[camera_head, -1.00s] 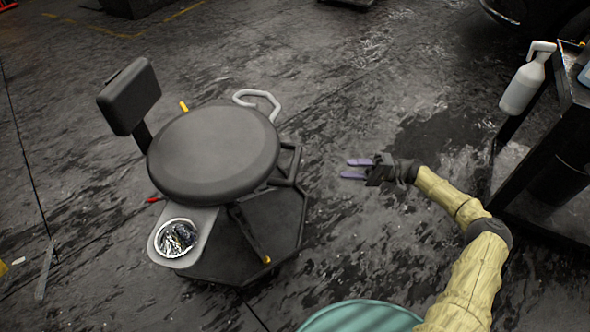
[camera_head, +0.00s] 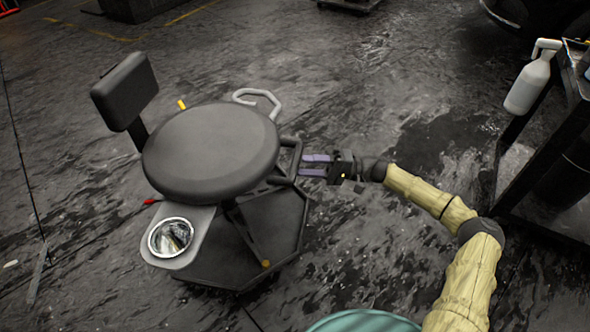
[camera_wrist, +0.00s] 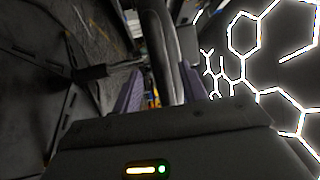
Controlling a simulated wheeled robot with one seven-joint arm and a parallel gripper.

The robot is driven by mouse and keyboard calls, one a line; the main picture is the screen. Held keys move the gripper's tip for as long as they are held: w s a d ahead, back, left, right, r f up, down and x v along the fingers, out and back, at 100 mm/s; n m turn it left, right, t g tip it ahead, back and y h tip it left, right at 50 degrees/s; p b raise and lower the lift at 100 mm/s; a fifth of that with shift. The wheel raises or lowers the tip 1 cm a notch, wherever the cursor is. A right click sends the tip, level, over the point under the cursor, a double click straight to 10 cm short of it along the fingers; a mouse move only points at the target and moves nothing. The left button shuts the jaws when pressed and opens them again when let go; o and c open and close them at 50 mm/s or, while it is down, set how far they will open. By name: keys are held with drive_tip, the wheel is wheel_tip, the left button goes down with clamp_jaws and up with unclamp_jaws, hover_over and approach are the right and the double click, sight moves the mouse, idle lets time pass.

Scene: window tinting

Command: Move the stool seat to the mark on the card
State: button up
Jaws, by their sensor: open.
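The stool has a round black seat (camera_head: 211,152), a small backrest (camera_head: 125,91) at the upper left and a dark angular base (camera_head: 268,232). A black bar handle (camera_head: 292,160) juts from the right side under the seat. My gripper (camera_head: 304,165) is open with its purple fingers pointing left at this handle, their tips at or very close to it. In the wrist view, a dark upright bar (camera_wrist: 163,70) stands between my open purple fingers (camera_wrist: 160,92). I cannot tell whether they touch it. I see no card or mark.
A grey tray arm with a shiny metal bowl (camera_head: 171,237) sticks out at the stool's lower left. A grey curved handle (camera_head: 258,98) rises behind the seat. A dark cart (camera_head: 560,130) with a white spray bottle (camera_head: 531,78) stands at right. Floor between is clear.

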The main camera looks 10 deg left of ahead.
sight(295, 165)
drive_tip(key=shift+b+x, duration=0.6)
drive_tip(key=shift+x, duration=1.5)
drive_tip(key=shift+w, duration=0.1)
clamp_jaws()
